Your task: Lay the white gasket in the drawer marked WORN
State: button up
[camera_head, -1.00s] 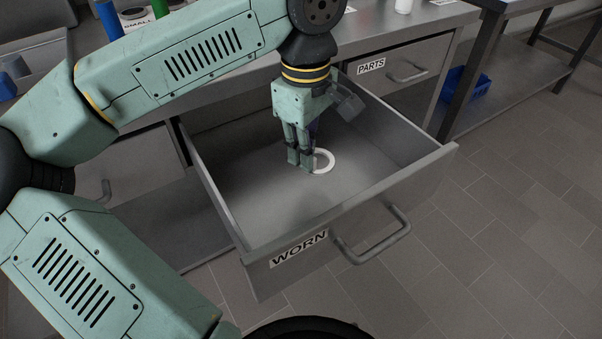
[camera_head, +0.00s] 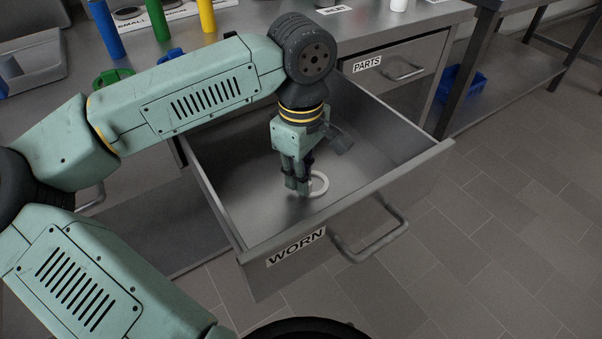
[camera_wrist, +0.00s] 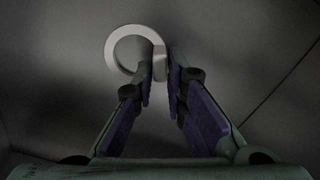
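The white gasket (camera_head: 325,183) is a flat ring inside the open drawer marked WORN (camera_head: 275,275). My gripper (camera_head: 298,188) points down into the drawer, and its fingers are closed on one side of the ring. In the wrist view the gasket (camera_wrist: 109,50) lies mostly left of the fingertips, with its right edge between the fingers of my gripper (camera_wrist: 160,80). The gasket is low over the drawer floor; I cannot tell whether it touches. The fingers hide part of the ring.
The drawer floor around the gasket is bare. A shut drawer marked PARTS (camera_head: 390,72) is at the right. Blue (camera_head: 106,30), green (camera_head: 157,20) and yellow (camera_head: 207,15) cylinders stand on the bench. A blue bin (camera_head: 462,83) sits on a lower shelf.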

jog(key=o, duration=0.3)
notch_tip(320, 180, up, 12)
jog(key=shift+r+p, duration=0.2)
jog(key=shift+p, duration=0.2)
dwell(1.4)
